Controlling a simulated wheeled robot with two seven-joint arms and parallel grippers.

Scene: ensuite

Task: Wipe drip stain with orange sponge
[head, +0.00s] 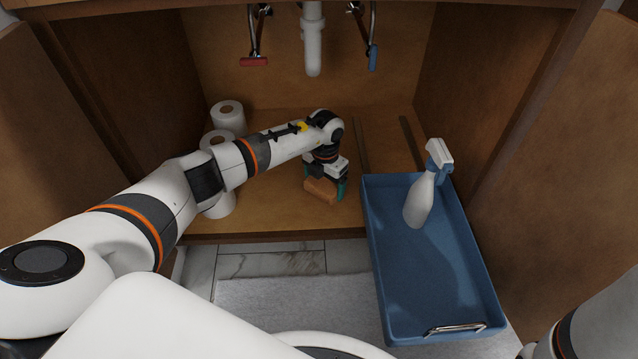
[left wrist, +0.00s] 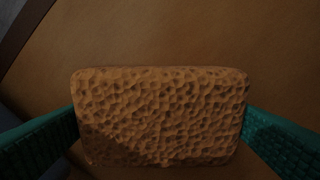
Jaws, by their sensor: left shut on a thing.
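My left gripper (head: 325,190) reaches into the open cabinet with its fingers pointing down at the cabinet floor (head: 285,205). It is shut on the orange sponge (head: 320,189), which sits low between the teal fingers, near the front part of the floor. In the left wrist view the sponge (left wrist: 160,115) fills the middle, with a finger at each side. I cannot tell whether the sponge touches the floor. No drip stain can be made out in either view. My right gripper is not in view; only part of the right arm shows at the lower right.
A blue pull-out tray (head: 425,300) holding a white spray bottle (head: 420,200) extends forward on the right. White paper rolls (head: 228,115) stand at the left behind my arm. A drain pipe (head: 312,45) and red and blue valves (head: 254,61) hang above.

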